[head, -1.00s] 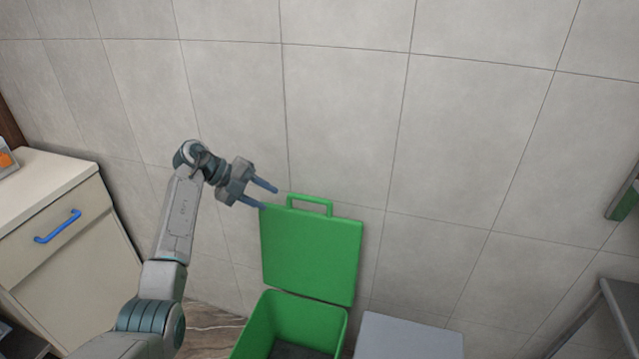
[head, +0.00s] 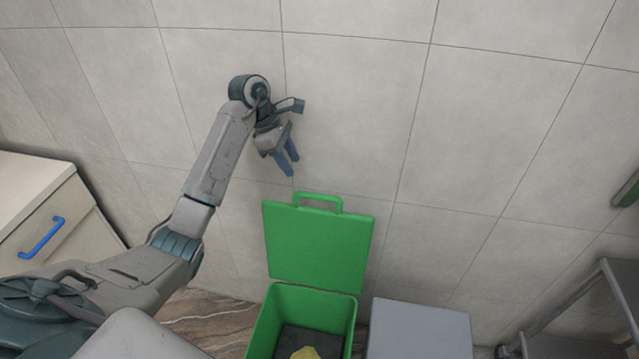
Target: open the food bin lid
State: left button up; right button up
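The green food bin (head: 262,330) stands on the floor by the wall at the bottom middle of the head view. Its green lid (head: 317,245) is raised and stands upright against the wall, with a loop handle (head: 318,198) on its top edge. A yellow item (head: 305,353) lies on the dark bottom inside the bin. My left gripper (head: 291,169) is above and left of the handle, pointing down, apart from the lid. Its two blue fingers are spread a little and hold nothing. My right gripper is out of view.
A grey box-like surface (head: 418,330) stands right of the bin. A cream cabinet (head: 30,205) with a blue handle (head: 41,237) is at the left. A grey metal rack (head: 580,310) stands at the right. The tiled wall is close behind the bin.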

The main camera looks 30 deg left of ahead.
pick_arm(q)
jog(key=b, duration=0.4)
send_over(309, 194)
jog(key=a, duration=0.3)
jog(key=f, duration=0.3)
jog(key=s+f, duration=0.1)
jog(key=f, duration=0.1)
jog(key=shift+d+f, duration=0.1)
jog(key=shift+d, duration=0.15)
jog(key=p+x, duration=0.2)
jog(key=x, duration=0.1)
jog(key=shift+w+d+f, duration=0.1)
jog(key=shift+w+d, duration=0.05)
jog(key=shift+x, duration=0.85)
jog(key=shift+c, duration=0.5)
jog(key=c, duration=0.7)
grip_shut()
